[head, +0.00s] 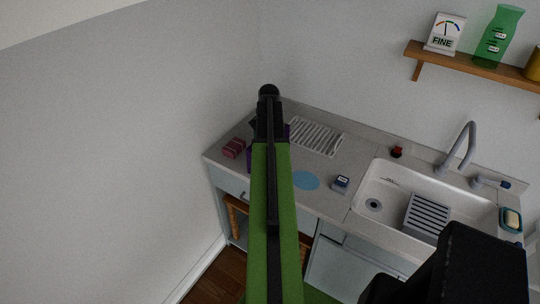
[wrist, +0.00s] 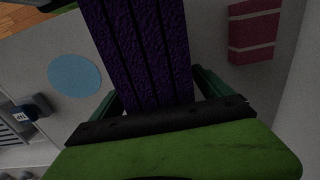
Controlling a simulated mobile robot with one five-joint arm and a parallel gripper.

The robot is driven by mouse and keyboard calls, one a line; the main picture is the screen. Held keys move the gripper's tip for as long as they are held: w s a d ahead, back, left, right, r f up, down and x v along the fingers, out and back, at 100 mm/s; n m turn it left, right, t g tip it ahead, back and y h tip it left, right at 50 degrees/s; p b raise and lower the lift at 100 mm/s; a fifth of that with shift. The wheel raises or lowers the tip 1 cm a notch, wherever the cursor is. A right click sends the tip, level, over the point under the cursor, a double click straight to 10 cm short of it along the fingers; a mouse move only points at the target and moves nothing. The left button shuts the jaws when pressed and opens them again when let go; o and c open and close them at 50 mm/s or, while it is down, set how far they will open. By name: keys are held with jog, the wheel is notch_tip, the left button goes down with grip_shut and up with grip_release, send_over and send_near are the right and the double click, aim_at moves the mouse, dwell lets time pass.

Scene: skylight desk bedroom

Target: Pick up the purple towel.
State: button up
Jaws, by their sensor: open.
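The purple towel (wrist: 145,50) is dark with black stripes and lies on the counter. In the wrist view it fills the space ahead of my gripper (wrist: 158,88), with its near end between the two green fingers. The fingers are apart, one on each side of the towel, and not closed on it. In the head view my arm covers most of the towel; only slivers of it (head: 249,157) show beside the arm. My fingertips are hidden there.
A pink striped block (head: 234,148) lies left of the towel. A blue round mat (head: 305,180), a small blue-and-white item (head: 341,183) and a white drying rack (head: 316,136) are to the right. Farther right is the sink (head: 386,183) with a faucet (head: 463,143). A wall borders the left side.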

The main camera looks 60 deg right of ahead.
jog(key=shift+f, duration=0.1)
jog(key=c, duration=1.7)
notch_tip(320, 180, up, 5)
jog(key=p, duration=0.5)
jog(key=shift+f, duration=0.15)
jog(key=s+d+r+p, duration=0.4)
jog(key=s+d, duration=0.3)
jog(key=s, duration=0.1)
jog(key=shift+s+d+r+p, duration=0.3)
jog(key=shift+s+d+p, duration=0.1)
